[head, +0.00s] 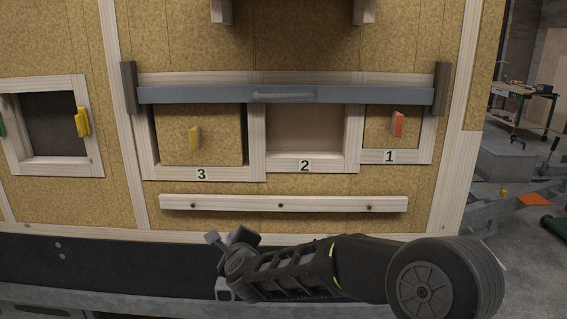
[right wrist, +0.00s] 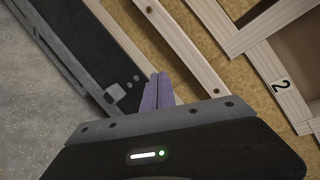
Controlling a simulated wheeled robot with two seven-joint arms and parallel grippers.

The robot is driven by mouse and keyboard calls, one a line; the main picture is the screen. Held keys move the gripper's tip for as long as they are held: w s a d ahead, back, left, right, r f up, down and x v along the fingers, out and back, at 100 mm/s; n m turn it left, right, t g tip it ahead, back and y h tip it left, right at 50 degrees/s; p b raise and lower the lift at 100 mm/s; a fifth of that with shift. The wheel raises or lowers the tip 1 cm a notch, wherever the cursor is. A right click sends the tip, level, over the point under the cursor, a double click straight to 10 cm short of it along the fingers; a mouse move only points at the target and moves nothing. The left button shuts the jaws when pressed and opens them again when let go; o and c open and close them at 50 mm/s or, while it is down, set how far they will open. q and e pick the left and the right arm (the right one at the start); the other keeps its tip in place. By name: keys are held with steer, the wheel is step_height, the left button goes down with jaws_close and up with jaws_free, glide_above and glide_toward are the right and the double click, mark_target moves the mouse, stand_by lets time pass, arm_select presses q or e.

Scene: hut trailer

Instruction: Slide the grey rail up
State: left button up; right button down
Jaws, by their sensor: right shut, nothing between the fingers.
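The grey rail (head: 200,95) runs level across the top of the three numbered openings in the head view, with a small grey handle (head: 284,96) at its middle. Its ends meet dark wooden uprights, left (head: 129,88) and right (head: 441,88). My right gripper (head: 214,238) is low in the head view, below the wooden strip and well below the rail. Its purple fingers (right wrist: 156,92) are together and empty in the right wrist view, apart from the rail. The rail does not show in the right wrist view. My left gripper is not in view.
Below the rail are a door with a yellow handle (head: 195,138) at 3, an open recess (head: 303,130) at 2 and an orange handle (head: 397,123) at 1. A pale wooden strip (head: 240,202) juts out between rail and gripper. Another open hatch (head: 50,120) is at left.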

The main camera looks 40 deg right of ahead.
mark_target(284, 95)
steer(key=s+d+r+m+h, duration=0.2)
steer(key=r+m, duration=0.3)
steer(key=r, duration=0.3)
steer(key=s+d+r+m+h, duration=0.2)
steer(key=s+d+r+m, duration=0.1)
steer(key=r, duration=0.6)
steer(key=s+d+r+m+t+h, duration=0.1)
steer(key=s+d+r+m+h, duration=0.1)
steer(key=r+m, duration=0.4)
step_height(284, 95, up, 3)
steer(key=shift+s+d+r+m, duration=0.1)
steer(key=shift+s+d+m, duration=0.3)
steer(key=shift+s+d, duration=0.45)
steer(key=shift+w+d, duration=0.2)
steer(key=shift+w, duration=0.05)
steer(key=w+d+r+p, duration=0.4)
steer(key=w+d+p, duration=0.2)
steer(key=w, duration=0.2)
steer(key=shift+w+d, duration=0.25)
steer(key=shift+r, duration=0.1)
